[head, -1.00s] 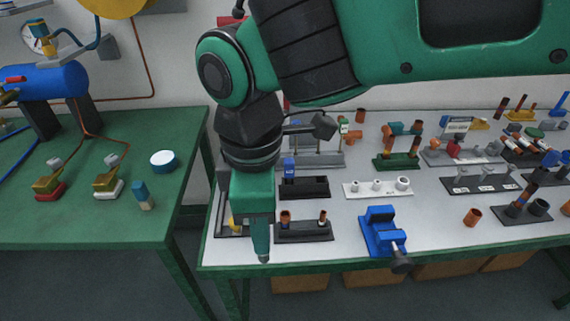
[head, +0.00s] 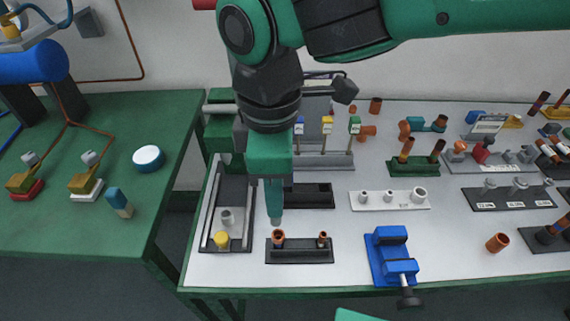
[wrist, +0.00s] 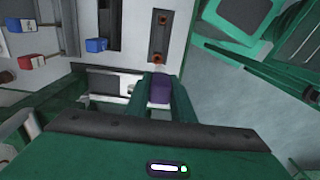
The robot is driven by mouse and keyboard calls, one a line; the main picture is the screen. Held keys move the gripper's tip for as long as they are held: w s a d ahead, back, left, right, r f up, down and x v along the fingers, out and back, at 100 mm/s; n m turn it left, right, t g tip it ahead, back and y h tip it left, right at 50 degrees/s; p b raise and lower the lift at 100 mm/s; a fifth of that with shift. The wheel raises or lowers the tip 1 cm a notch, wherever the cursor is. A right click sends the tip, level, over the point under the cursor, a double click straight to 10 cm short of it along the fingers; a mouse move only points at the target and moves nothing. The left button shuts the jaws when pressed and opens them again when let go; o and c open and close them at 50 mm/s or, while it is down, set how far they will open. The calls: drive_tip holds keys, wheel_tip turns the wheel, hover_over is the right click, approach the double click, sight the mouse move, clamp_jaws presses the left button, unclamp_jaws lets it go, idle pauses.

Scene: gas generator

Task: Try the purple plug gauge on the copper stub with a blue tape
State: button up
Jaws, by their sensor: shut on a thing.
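My gripper (head: 275,212) is above the bench, just behind the left stub of a black two-stub holder (head: 300,256). In the wrist view my gripper (wrist: 165,95) is shut on the purple plug gauge (wrist: 160,88), which sits between the fingers. I cannot make out blue tape on either.
A black tray (head: 248,215) with a yellow-topped piece is left of the holder. A blue vise (head: 390,255) stands to the right. Behind are a white block (head: 390,207) with light rings and a rack (head: 325,160) with coloured-top gauges. Bare bench lies between holder and vise.

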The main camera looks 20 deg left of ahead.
drive_tip(key=shift+w, duration=0.5)
drive_tip(key=shift+s+f, duration=0.1)
drive_tip(key=shift+f, duration=2.4)
drive_tip(key=shift+f, duration=0.4)
idle(0.4)
drive_tip(key=shift+r, duration=0.55)
drive_tip(key=shift+f, duration=0.65)
idle(0.8)
drive_tip(key=shift+r, duration=0.2)
idle(0.4)
drive_tip(key=shift+r, duration=0.45)
